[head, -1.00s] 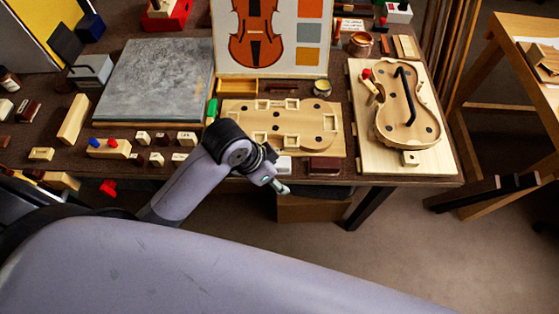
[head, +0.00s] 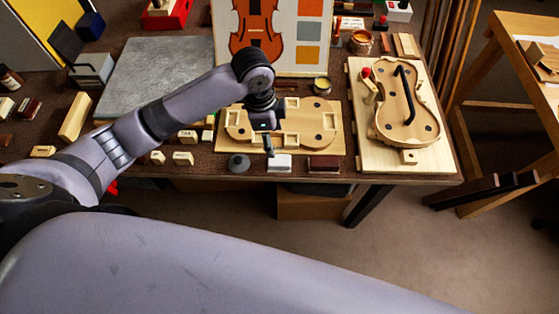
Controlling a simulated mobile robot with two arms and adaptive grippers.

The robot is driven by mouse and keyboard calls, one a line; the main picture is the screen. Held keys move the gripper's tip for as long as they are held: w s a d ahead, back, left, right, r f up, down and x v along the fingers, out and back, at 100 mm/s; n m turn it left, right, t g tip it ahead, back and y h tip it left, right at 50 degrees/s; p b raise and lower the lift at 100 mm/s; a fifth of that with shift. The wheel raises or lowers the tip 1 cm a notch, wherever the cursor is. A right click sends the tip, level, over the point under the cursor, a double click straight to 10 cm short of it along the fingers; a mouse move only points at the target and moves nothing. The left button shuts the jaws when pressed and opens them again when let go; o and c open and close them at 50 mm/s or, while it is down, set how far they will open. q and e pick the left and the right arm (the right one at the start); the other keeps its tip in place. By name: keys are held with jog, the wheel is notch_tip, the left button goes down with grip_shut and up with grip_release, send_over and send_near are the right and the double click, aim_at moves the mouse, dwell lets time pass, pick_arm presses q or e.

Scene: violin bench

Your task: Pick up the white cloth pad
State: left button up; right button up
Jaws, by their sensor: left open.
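The white cloth pad (head: 279,166) is a small pale block at the front edge of the bench, between a dark grey round knob-like thing (head: 239,162) and a dark red-brown block (head: 324,164). My left gripper (head: 269,146) points down just above and behind the pad, near its left end. It is open, with nothing seen in it. Its fingers look small and dark, and I cannot tell whether they touch the pad. My right gripper is not in view.
A wooden form board with square cut-outs (head: 317,122) lies right behind the pad. A violin body (head: 407,127) lies on a pale board to the right. A grey slab (head: 148,70) and several small blocks are on the left. A violin picture stands at the back.

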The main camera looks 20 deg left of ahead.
pick_arm(q)
send_over(279, 160)
jog(key=a, duration=0.1)
jog(key=f, duration=0.6)
jog(key=shift+s, duration=0.25)
jog(key=shift+w+d+f+p, duration=0.15)
jog(key=shift+f+p, duration=0.1)
jog(key=shift+f, duration=0.7)
jog(key=shift+d+f+p, duration=0.2)
jog(key=shift+f, duration=0.75)
jog(key=shift+w+d+f+p, duration=0.15)
jog(key=shift+f+p, duration=0.1)
jog(key=shift+f, duration=0.7)
jog(key=shift+c, duration=0.3)
jog(key=c, duration=1.1)
